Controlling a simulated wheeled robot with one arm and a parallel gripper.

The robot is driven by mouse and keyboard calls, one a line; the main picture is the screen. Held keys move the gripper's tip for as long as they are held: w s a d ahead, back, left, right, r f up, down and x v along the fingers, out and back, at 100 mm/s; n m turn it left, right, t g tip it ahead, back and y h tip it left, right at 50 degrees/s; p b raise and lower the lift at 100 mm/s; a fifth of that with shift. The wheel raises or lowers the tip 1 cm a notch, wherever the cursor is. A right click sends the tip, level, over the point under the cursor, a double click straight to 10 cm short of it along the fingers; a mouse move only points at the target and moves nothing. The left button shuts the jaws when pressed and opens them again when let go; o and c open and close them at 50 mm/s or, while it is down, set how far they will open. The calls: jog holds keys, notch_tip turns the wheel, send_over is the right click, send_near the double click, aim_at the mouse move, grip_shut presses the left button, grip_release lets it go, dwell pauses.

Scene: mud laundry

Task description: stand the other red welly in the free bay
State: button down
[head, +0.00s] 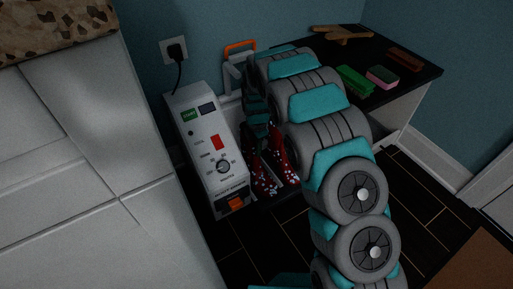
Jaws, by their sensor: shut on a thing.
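Red wellies with white spots show in the head view, low between the white machine and my arm. One red welly (264,181) has its spotted foot toward me, beside the machine. More red spotted boot (290,166) shows to its right, partly behind my arm. My gripper (258,128) points down from above and is shut on a red welly at its upper part. The welly looks about upright. The feet are at a dark tray (279,199) on the floor; I cannot tell if they touch it. My arm hides most of the bays, so I cannot see which one is free.
A white machine (211,150) with a dial stands close left of the wellies, plugged into a wall socket (174,51). An orange-handled thing (239,47) stands behind. A dark-topped bench (405,75) at right holds brushes and a pink-green sponge (382,77). Dark floor lies in front.

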jog(key=shift+f, duration=0.1)
dwell(0.3)
jog(key=shift+c, duration=1.2)
grip_release()
jog(key=shift+r+p, duration=0.95)
jog(key=shift+r, duration=3.05)
jog(key=shift+r, duration=0.1)
notch_tip(320, 180, up, 8)
jog(key=p, duration=0.1)
jog(key=shift+p, duration=0.4)
